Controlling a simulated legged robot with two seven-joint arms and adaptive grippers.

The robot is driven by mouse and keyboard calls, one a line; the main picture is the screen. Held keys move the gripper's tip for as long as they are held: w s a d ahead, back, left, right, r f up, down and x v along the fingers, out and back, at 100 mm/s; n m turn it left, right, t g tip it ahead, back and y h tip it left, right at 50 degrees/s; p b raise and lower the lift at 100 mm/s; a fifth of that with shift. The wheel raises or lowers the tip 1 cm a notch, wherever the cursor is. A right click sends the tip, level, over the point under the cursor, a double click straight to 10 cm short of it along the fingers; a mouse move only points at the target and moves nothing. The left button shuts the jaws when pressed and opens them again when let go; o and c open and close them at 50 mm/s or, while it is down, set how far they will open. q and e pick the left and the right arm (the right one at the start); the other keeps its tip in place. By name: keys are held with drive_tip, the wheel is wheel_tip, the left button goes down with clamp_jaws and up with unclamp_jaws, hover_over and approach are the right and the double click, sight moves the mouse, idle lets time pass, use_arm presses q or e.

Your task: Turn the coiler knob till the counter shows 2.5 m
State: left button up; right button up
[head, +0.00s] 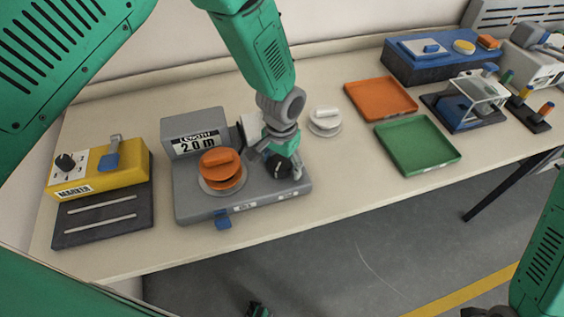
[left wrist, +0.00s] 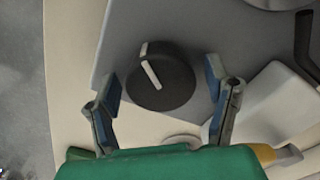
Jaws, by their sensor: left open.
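The grey coiler (head: 243,203) stands on the bench, with an orange spool (head: 221,170) on its left part. Its counter (head: 195,141) reads "LENGTH 2.0 m". The black coiler knob (left wrist: 160,78), with a white pointer line, lies between the fingers of my left gripper (left wrist: 165,90) in the left wrist view. The gripper is open, with a gap on both sides of the knob. In the head view my left gripper (head: 284,170) is over the right part of the coiler and partly hides the knob. My right gripper (head: 488,311) shows only in part at the lower right edge.
A yellow marker box (head: 130,165) with a dark slotted plate stands left of the coiler. A white spool (head: 325,121), an orange tray (head: 381,99) and a green tray (head: 417,146) lie to the right. A blue box (head: 430,70) is farther back.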

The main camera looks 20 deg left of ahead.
use_arm(q)
drive_tip(key=shift+c, duration=0.3)
drive_tip(key=shift+a, duration=0.15)
drive_tip(key=c, duration=1.1)
drive_tip(key=shift+r+m, duration=0.1)
drive_tip(key=shift+m, duration=1.1)
drive_tip(key=shift+m+p, duration=0.3)
drive_tip(key=shift+m, duration=0.5)
drive_tip(key=o, duration=1.2)
drive_tip(key=shift+c, duration=0.2)
